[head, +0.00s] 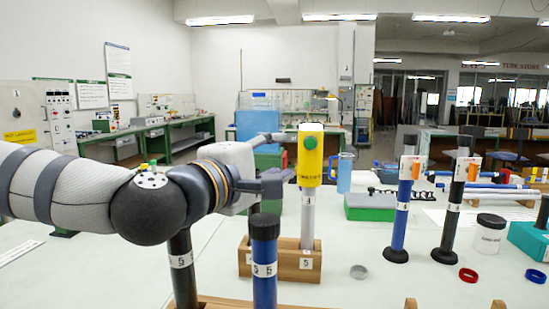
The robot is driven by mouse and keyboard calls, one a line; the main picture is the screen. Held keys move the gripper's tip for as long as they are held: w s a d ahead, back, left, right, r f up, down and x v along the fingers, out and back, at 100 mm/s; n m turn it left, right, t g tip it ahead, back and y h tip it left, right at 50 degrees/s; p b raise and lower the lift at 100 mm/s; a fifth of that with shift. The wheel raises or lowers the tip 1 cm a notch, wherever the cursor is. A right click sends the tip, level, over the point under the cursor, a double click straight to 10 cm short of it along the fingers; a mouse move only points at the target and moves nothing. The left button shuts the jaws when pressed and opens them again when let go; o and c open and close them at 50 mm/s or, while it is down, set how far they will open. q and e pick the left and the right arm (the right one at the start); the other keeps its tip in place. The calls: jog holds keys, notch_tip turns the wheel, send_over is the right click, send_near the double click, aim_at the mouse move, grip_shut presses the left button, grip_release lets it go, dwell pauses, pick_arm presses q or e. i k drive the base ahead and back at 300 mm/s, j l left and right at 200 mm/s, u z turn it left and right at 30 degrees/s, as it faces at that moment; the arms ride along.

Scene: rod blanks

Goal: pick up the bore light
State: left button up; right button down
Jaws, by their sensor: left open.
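The rod stands in a wooden block (257,257) on the white table. My left gripper (281,161) is open and empty, just left of the yellow cylinder. One finger is level with its upper part and the other is near its lower left edge. I cannot tell whether either finger touches it. My right gripper is not in view.
A dark rod (182,262) and a blue rod with a black cap (264,270) stand in front. Blue (401,218) and black (451,215) rods with white-orange devices stand at right.

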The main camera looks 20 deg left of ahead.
aim_at(310, 161)
jog(key=k+j, duration=0.1)
jog(key=k, duration=0.4)
jog(key=k+j, duration=0.1)
jog(key=k, duration=0.4)
